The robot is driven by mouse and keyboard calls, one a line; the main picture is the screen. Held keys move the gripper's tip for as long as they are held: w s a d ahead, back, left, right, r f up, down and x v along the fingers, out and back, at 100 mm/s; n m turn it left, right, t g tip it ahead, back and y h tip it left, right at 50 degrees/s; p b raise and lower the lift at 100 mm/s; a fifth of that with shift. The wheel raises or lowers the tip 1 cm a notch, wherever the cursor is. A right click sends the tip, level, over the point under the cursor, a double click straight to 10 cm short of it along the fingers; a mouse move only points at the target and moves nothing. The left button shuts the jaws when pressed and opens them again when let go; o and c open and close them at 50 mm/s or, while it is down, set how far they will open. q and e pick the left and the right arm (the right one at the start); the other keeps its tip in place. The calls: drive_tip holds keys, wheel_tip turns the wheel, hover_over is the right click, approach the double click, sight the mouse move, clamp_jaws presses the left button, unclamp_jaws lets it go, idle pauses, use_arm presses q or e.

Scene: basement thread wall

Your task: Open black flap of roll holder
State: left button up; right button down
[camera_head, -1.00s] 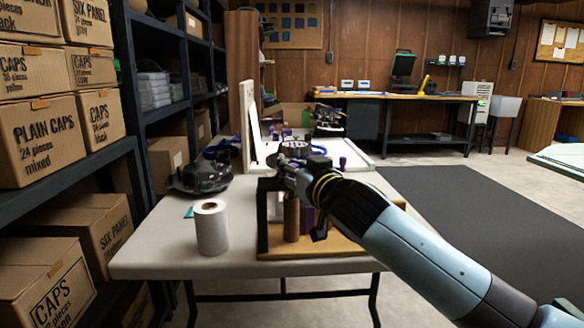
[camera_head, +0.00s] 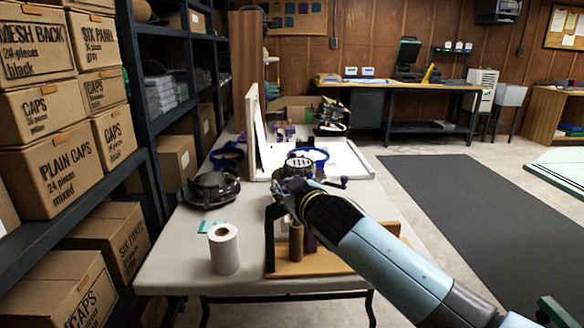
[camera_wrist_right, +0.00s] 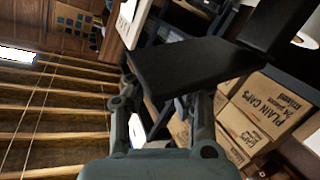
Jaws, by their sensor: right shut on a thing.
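The roll holder (camera_head: 310,266) stands near the front edge of the table, with a light wooden base and a black upright at its left. A brown cylinder (camera_head: 296,240) and something purple show in it, partly behind my arm. My right gripper (camera_head: 279,192) is over the holder's upper left. In the wrist view, my right gripper (camera_wrist_right: 158,100) is shut on a flat black flap (camera_wrist_right: 190,68), which lies tilted across its fingertips. In the head view the gripper largely hides the flap. My left gripper does not show.
A white roll (camera_head: 223,248) stands on the table (camera_head: 165,270) left of the holder. A dark round device (camera_head: 211,190) and a white panel (camera_head: 253,130) are behind. Shelves with cap boxes (camera_head: 72,170) line the left side. Open floor with a dark mat (camera_head: 450,210) is at right.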

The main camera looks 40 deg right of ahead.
sight(267, 210)
drive_tip(key=n+p, duration=0.1)
drive_tip(key=a+r+n+g+p, duration=0.1)
drive_tip(key=p, duration=0.1)
drive_tip(key=shift+w+a+h, duration=0.3)
drive_tip(key=shift+w, duration=0.05)
drive_tip(key=shift+w+a+r+n+g+p, duration=0.1)
drive_tip(key=shift+w+a+n+g+p, duration=0.3)
drive_tip(key=shift+n+p, duration=0.45)
drive_tip(key=shift+w+a+n+g+h+p, duration=0.3)
drive_tip(key=shift+a+n+g+h+p, duration=0.1)
drive_tip(key=shift+a+n+h+p, duration=0.3)
drive_tip(key=shift+w+a+f+n+g+h, duration=0.2)
drive_tip(key=shift+w+a+n+g+h, duration=0.05)
drive_tip(key=shift+a+n, duration=0.3)
drive_tip(key=shift+w+a+f+n+g+h, duration=0.25)
drive_tip(key=shift+a+n, duration=0.15)
drive_tip(key=shift+n, duration=0.2)
drive_tip(key=c, duration=1.6)
unclamp_jaws()
drive_tip(key=shift+a, duration=0.1)
drive_tip(key=shift+c, duration=0.2)
drive_tip(key=o, duration=0.5)
drive_tip(key=shift+a+r, duration=0.1)
drive_tip(key=shift+r, duration=0.2)
